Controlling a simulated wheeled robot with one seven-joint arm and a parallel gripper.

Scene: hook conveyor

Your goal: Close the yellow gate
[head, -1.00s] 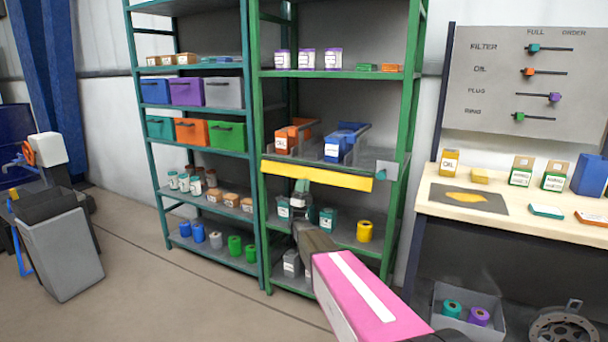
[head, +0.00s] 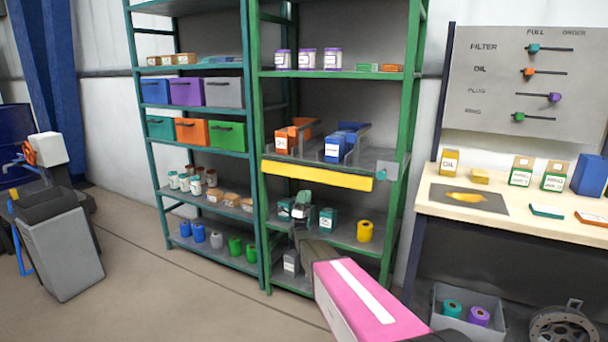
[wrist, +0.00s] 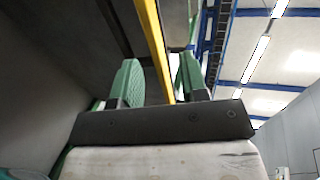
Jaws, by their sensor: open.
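The yellow gate (head: 316,175) is a long flat bar across the front edge of the green rack's middle shelf, below the orange and blue bins. My gripper (head: 302,202) is just below the bar in the head view, in front of the lower shelf. In the wrist view my gripper (wrist: 160,80) points up, its two green-padded fingers apart with nothing held. The yellow gate (wrist: 153,35) runs between the fingers in that picture; I cannot tell whether it lies between them in depth. The head view shows a gap between bar and gripper.
The middle shelf holds an orange bin (head: 292,139) and a blue bin (head: 345,143). A grey plate (head: 387,169) is at the bar's right end. Teal boxes and a yellow roll (head: 364,231) sit on the shelf below.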

